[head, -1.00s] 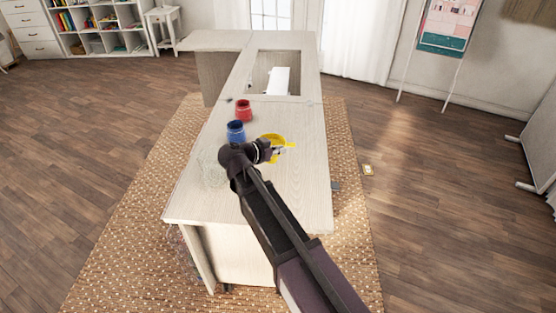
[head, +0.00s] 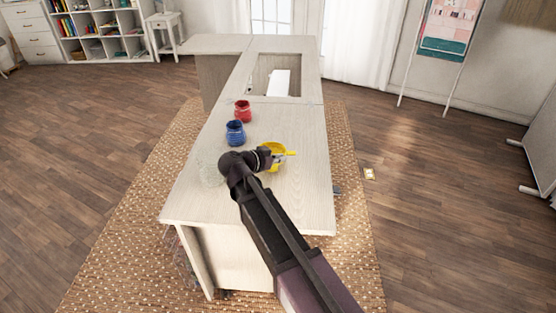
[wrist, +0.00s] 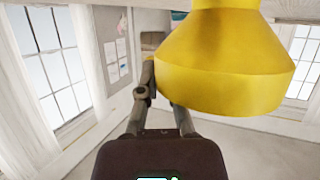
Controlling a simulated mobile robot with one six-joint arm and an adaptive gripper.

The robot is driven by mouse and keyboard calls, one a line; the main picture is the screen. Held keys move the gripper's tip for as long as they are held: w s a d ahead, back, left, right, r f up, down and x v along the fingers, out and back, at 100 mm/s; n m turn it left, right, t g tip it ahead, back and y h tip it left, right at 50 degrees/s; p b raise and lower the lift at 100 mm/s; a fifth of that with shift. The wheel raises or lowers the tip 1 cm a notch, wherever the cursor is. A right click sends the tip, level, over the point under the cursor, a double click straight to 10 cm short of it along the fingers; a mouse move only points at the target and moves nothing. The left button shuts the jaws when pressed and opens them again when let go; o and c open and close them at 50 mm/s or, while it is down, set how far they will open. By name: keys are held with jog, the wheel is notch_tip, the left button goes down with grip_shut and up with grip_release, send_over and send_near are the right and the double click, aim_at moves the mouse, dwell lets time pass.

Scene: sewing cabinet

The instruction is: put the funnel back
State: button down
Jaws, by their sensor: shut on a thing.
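The yellow funnel (head: 275,147) is at my gripper, over the right part of the pale cabinet top (head: 290,205) in the head view. In the wrist view the funnel (wrist: 225,75) fills the upper right, its wide collar lower in the picture and its narrower part cut off at the top edge. My gripper (head: 281,158) is shut on the funnel. In the wrist view one finger shows left of the funnel, and the other is partly hidden behind it. I cannot tell how far the funnel is above the top.
A blue jar (head: 235,133) and a red jar (head: 243,111) stand on the top beyond my wrist. A clear glass jar (head: 208,170) stands left of my wrist. A recessed opening with a white object (head: 278,82) lies farther back. The near right of the top is clear.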

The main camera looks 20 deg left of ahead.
jog(key=shift+f, duration=0.1)
jog(key=c, duration=1.3)
grip_release()
jog(key=shift+f, duration=0.1)
jog(key=o, duration=0.5)
jog(key=shift+r, duration=0.25)
jog(key=shift+s+a+r, duration=0.1)
jog(key=shift+s+r, duration=0.05)
jog(key=shift+s, duration=0.05)
jog(key=p+v, duration=0.4)
jog(key=v, duration=0.7)
jog(key=shift+s, duration=0.2)
